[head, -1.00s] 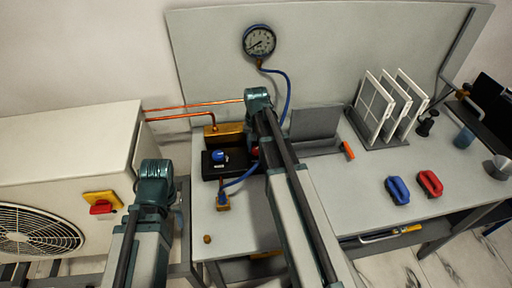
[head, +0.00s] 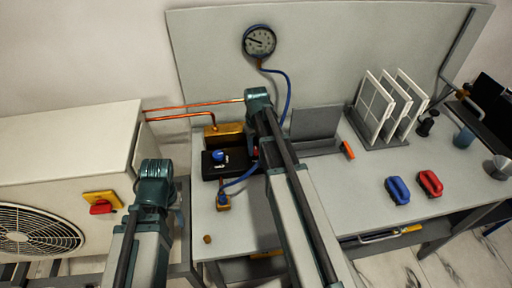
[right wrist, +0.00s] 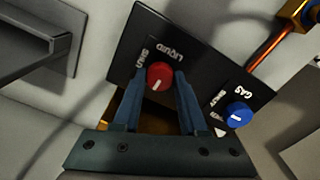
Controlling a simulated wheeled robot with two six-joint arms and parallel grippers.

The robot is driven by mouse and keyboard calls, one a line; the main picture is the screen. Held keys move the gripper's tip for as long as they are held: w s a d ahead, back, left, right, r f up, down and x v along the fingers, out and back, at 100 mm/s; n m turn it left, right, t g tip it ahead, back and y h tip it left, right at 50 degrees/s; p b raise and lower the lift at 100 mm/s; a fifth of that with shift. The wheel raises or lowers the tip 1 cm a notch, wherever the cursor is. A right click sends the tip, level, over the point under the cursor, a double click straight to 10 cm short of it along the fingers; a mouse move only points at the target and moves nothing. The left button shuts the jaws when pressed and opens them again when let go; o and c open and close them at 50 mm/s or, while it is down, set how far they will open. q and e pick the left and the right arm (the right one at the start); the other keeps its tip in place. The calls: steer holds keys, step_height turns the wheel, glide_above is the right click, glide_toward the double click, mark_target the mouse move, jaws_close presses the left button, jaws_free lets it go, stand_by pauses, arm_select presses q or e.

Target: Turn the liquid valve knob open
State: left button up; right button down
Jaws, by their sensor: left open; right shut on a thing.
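The red liquid valve knob (right wrist: 160,76) sits on a black valve block (right wrist: 185,45) beside its LIQUID label in the right wrist view. Its white mark points toward the picture bottom. My right gripper (right wrist: 163,78) is shut on the knob, one finger at each side. In the head view my right arm hides most of the knob. The blue gas knob (right wrist: 239,114) sits on the same block; in the head view it is left of my right arm (head: 219,156). My left gripper (head: 172,212) is low at the left, open, fingers mostly hidden by its wrist.
A round gauge (head: 259,41) hangs on the back panel, with a blue hose (head: 288,95) running down. White plates (head: 375,105) stand in a rack. Blue (head: 397,190) and red (head: 430,183) clamps lie on the right of the bench. An outdoor unit (head: 65,160) stands left.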

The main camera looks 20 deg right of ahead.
mark_target(256, 149)
steer(key=shift+n, duration=0.4)
steer(key=shift+c, duration=2.2)
jaws_free()
step_height(256, 149, up, 14)
steer(key=p, duration=1.3)
steer(key=shift+p, duration=0.4)
steer(key=shift+f, duration=0.15)
